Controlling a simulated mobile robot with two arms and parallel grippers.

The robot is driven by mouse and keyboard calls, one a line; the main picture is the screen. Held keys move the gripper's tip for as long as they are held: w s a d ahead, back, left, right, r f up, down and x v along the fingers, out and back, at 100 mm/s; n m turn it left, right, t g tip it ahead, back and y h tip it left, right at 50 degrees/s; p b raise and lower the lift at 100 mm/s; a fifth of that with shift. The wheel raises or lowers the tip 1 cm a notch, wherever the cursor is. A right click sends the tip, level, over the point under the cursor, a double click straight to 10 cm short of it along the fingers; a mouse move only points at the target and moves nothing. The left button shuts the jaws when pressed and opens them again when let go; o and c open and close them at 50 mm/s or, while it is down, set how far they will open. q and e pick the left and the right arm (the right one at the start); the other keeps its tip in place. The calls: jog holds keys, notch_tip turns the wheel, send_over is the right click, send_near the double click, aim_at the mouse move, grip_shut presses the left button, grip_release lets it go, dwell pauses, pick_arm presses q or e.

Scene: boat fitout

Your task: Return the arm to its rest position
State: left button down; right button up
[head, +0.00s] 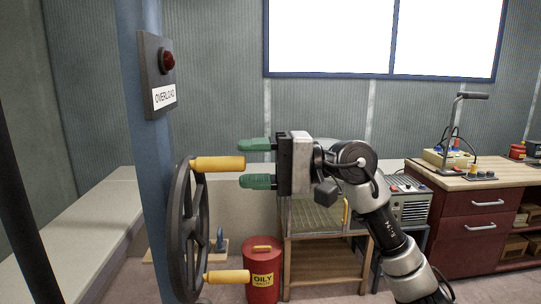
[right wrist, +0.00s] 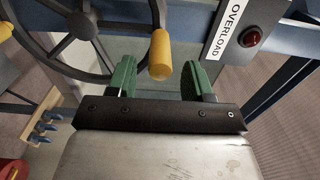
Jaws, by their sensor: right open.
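My right gripper (head: 256,163) is open in the head view, its two green fingers pointing left, one above the other. The upper yellow handle (head: 219,164) of a dark spoked handwheel (head: 178,230) lies just left of the fingertips. In the right wrist view the same yellow handle (right wrist: 160,54) shows between and beyond the green fingers (right wrist: 160,80), and nothing is seen gripped. A second yellow handle (head: 228,276) is at the bottom of the wheel. My left gripper is not in view.
A blue post (head: 143,140) carries an OVERLOAD plate with a red lamp (head: 168,62). A red oily waste can (head: 262,270) stands on the floor below. A wooden table (head: 325,237) stands behind my right arm. A dark red cabinet (head: 480,215) with a wooden top is at the right.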

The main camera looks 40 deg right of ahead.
jog(key=shift+p+x, duration=0.3)
jog(key=shift+x, duration=1.8)
